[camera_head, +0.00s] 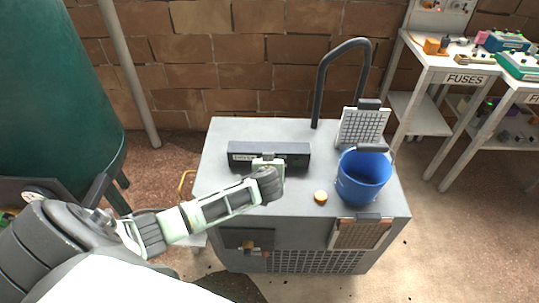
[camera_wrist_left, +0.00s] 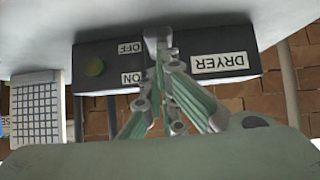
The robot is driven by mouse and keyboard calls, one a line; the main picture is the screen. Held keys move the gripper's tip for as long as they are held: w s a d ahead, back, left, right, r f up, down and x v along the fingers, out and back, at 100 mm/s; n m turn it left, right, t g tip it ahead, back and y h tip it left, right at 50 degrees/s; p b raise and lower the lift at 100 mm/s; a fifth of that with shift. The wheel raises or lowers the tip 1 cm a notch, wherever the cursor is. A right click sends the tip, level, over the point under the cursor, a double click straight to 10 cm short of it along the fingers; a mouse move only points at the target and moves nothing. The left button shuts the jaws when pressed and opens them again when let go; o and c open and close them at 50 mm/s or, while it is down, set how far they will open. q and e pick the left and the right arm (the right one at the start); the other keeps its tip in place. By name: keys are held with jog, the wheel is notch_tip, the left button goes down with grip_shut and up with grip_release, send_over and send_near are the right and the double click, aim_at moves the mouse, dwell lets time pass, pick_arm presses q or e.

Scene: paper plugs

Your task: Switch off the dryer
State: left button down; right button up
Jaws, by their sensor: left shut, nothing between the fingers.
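The dryer control box (camera_head: 285,150) is a long black box on the back of the grey bench. In the left wrist view, which is upside down, the box (camera_wrist_left: 205,82) bears a DRYER label (camera_wrist_left: 220,62), an OFF label (camera_wrist_left: 130,47), an ON label (camera_wrist_left: 133,79) and a dull yellow-green round lamp or button (camera_wrist_left: 94,67). My left gripper (camera_head: 268,162) is shut and empty at the front of the box. Its fingertips (camera_wrist_left: 160,58) lie beside the OFF and ON labels. They largely hide the switch, so its position and any contact cannot be told. My right gripper is out of view.
On the grey bench (camera_head: 225,135) are a blue bucket (camera_head: 362,180) at the right, a yellow round button (camera_head: 320,197), a gridded panel (camera_head: 362,127) and a bent black pipe (camera_head: 320,85). A green tank (camera_head: 55,80) stands at the left. A white FUSES table (camera_head: 440,62) stands at the right.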

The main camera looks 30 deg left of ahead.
pick_arm(q)
jog(key=shift+s+d+f+t+b, duration=0.1)
jog(key=shift+s+f+t+b, duration=0.05)
jog(key=shift+f+b, duration=0.15)
jog(key=shift+s+d+f+t+b, duration=0.1)
jog(key=shift+f+t+b, duration=0.05)
jog(key=shift+f, duration=0.25)
jog(key=shift+w+a+r+p, duration=0.1)
jog(key=shift+w+r+p, duration=0.1)
jog(key=shift+r+p, duration=0.3)
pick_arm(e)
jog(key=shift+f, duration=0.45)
pick_arm(q)
jog(key=shift+w+a, duration=0.1)
jog(key=shift+w+a+r, duration=0.25)
jog(key=shift+w+a, duration=0.1)
jog(key=shift+w, duration=0.2)
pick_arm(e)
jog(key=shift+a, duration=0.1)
pick_arm(q)
jog(key=shift+r, duration=0.1)
